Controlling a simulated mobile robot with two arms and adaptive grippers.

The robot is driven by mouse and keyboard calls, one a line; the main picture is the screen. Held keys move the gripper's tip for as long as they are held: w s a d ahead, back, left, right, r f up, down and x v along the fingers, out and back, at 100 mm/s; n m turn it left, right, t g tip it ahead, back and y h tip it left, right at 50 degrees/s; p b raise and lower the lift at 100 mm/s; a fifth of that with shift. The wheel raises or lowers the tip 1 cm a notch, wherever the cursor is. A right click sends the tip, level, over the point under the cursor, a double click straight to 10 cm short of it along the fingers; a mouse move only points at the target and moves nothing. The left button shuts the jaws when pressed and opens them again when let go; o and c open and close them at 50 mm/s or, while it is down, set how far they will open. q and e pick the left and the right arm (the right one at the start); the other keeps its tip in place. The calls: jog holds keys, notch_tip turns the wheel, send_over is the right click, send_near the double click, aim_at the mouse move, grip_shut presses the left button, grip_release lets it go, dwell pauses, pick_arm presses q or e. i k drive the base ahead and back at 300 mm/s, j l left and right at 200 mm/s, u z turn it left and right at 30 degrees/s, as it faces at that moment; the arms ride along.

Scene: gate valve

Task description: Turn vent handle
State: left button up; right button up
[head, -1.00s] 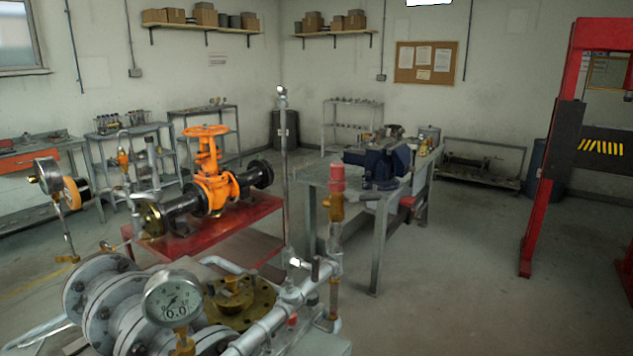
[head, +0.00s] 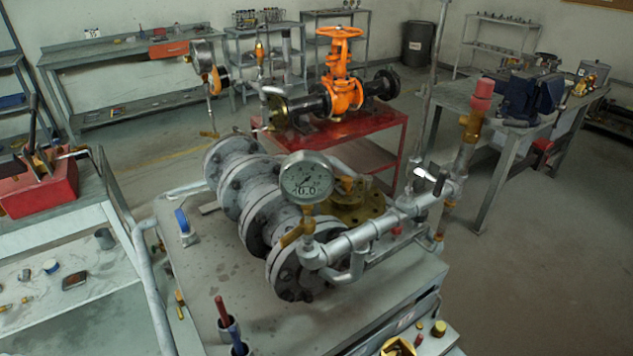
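A grey flanged pipe assembly (head: 255,205) stands on a metal bench in the middle of the head view. A round pressure gauge (head: 306,178) rises above it, with a small brass lever (head: 291,236) below. A silver pipe (head: 372,228) runs right from the assembly and carries a small bright lever-like part (head: 430,175). At its end is a brass fitting (head: 465,133) with a red cap (head: 484,88). I cannot tell which of these small levers is the vent handle. Neither of my grippers is in view.
An orange gate valve (head: 343,85) with black pipe ends sits on a red table behind. A workbench with a blue vise (head: 530,95) is at right. A bench with a red toolbox (head: 38,183) is at left. Floor at right (head: 540,270) is clear.

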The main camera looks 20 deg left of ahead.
aim_at(439, 182)
jog(key=k+l+z, duration=0.2)
jog(key=l, duration=0.4)
jog(key=l+z, duration=0.2)
jog(key=l, duration=0.45)
jog(key=i, duration=0.1)
